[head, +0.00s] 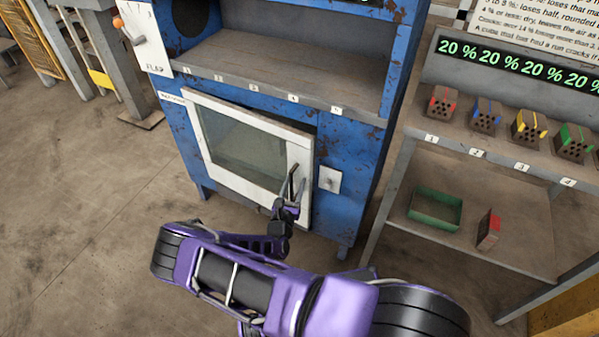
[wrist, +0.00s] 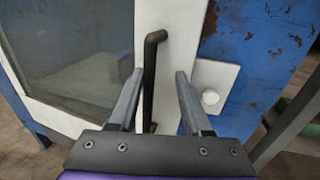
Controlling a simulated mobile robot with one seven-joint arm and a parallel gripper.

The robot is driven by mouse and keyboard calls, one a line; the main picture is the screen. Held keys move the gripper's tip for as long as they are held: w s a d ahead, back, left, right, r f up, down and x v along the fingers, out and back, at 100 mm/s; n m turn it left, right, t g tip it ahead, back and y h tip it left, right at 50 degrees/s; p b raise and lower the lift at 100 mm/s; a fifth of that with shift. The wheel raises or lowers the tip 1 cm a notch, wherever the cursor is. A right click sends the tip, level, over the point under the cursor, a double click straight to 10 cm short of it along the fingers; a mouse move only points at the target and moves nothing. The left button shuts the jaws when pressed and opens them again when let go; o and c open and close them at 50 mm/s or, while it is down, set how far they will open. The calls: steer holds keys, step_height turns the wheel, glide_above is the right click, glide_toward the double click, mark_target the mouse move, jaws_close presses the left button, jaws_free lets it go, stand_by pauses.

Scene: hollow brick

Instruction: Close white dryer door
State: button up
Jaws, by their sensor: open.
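The white dryer door (head: 213,163) has a glass pane and sits in the front of the blue dryer cabinet (head: 345,150). A dark bar handle (wrist: 150,75) stands on the door's right side. My gripper (head: 291,190) is at the handle. In the wrist view my gripper (wrist: 157,90) is open, with the handle between its two fingers or just beyond them; the left finger is close to it. I cannot tell whether they touch.
A white plate with a round knob (wrist: 210,97) is right of the door. A ledge (head: 270,80) runs above the door. At right stands a shelf with several small bricks (head: 485,115), a green tray (head: 435,208) and a red-faced brick (head: 489,230). Open floor (head: 80,220) lies left.

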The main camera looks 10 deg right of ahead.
steer(key=v, duration=1.1)
steer(key=shift+s+f+p, duration=0.15)
steer(key=shift+s+p, duration=0.15)
steer(key=shift+p, duration=0.15)
steer(key=shift+c, duration=0.2)
